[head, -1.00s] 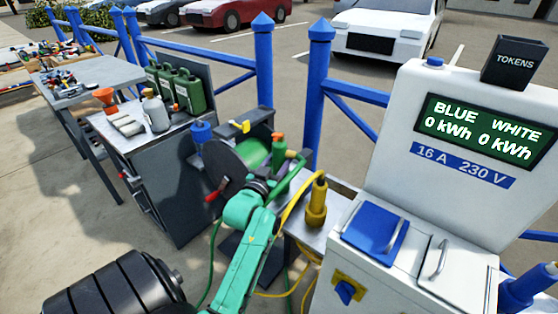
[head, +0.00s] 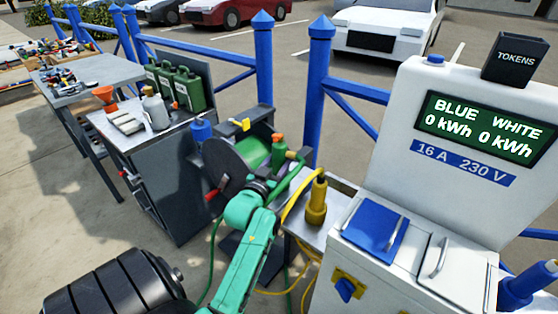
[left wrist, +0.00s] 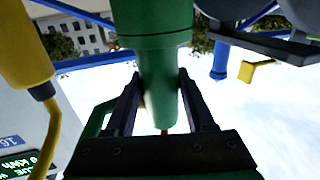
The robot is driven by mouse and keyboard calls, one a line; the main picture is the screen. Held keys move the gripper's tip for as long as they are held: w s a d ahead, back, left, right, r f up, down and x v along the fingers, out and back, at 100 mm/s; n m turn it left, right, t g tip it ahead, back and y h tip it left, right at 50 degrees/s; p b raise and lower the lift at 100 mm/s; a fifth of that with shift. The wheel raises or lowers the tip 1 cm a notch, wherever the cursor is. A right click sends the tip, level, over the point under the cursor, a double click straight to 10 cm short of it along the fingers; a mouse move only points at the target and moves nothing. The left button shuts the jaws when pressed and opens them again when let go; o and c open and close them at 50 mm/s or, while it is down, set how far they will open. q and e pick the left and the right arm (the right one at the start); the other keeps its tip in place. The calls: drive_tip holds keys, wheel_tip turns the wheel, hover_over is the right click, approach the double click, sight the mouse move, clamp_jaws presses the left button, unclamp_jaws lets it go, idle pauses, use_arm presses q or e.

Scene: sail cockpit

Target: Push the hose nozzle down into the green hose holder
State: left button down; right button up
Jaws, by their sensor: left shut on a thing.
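My left gripper (left wrist: 158,84) is shut on the narrow green hose nozzle (left wrist: 158,105), with one dark finger on each side. In the left wrist view, which looks upside down, a wider green cylinder, seemingly the green hose holder (left wrist: 153,18), lines up with the nozzle and meets its end. I cannot tell how deep the nozzle sits. In the head view the upright green piece with an orange top (head: 279,146) stands beside the hose reel (head: 232,163). My teal left arm reaches up to it and hides part of the grip. My right gripper is not in view.
A yellow plug (head: 317,200) stands close to the right, with a yellow cable. The white power pedestal (head: 405,225) is further right. A grey cabinet (head: 165,185) with green cans is on the left. Blue fence posts (head: 318,95) stand behind.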

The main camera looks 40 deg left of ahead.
sight(277, 164)
use_arm(q)
drive_tip(key=c, duration=0.5)
unclamp_jaws()
drive_tip(key=shift+c, duration=0.2)
drive_tip(key=shift+f, duration=0.1)
drive_tip(key=shift+s, duration=0.1)
drive_tip(key=shift+s+d+p, duration=0.15)
drive_tip(key=shift+s+p, duration=0.15)
drive_tip(key=p+v, duration=0.2)
drive_tip(key=v, duration=0.3)
drive_tip(key=shift+p+v, duration=0.8)
drive_tip(key=shift+v, duration=1.85)
